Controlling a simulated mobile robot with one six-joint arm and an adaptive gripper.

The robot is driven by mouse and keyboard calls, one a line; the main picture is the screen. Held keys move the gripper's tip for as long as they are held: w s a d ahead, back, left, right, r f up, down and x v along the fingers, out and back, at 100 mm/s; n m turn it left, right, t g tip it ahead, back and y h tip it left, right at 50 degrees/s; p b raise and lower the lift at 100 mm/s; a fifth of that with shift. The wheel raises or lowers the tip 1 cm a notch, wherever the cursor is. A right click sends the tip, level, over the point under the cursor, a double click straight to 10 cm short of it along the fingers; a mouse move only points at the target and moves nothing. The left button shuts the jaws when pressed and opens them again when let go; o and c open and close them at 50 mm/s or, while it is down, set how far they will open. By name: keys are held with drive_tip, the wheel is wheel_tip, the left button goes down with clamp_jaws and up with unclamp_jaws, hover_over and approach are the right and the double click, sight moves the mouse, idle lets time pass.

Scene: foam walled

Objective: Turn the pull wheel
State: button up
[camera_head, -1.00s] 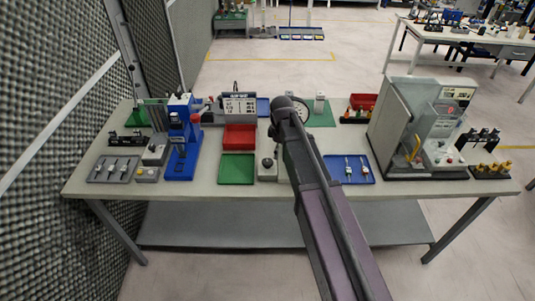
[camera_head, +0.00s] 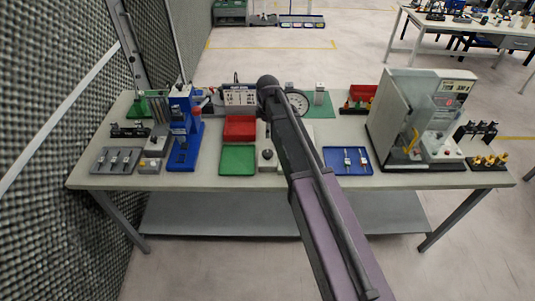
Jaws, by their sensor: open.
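A round wheel with a dark rim and pale face (camera_head: 298,103) stands at the back middle of the workbench, by a green mat (camera_head: 321,109). It is probably the pull wheel; its left edge is close to or behind my arm in the picture. My arm reaches up from the bottom right, and its rounded dark end covers the area just left of the wheel. My gripper is hidden behind the arm, so I see neither its fingers nor any contact with the wheel.
On the bench (camera_head: 215,183) are a blue press (camera_head: 182,135), red tray (camera_head: 240,128), green tray (camera_head: 238,160), blue tray (camera_head: 347,161) and large grey machine (camera_head: 405,120). A red bin (camera_head: 362,93) stands right of the wheel. A dark textured wall (camera_head: 50,130) borders the left.

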sight(268, 153)
drive_tip(key=shift+f+b, duration=6.5)
drive_tip(key=shift+f, duration=0.2)
drive_tip(key=c, duration=1.1)
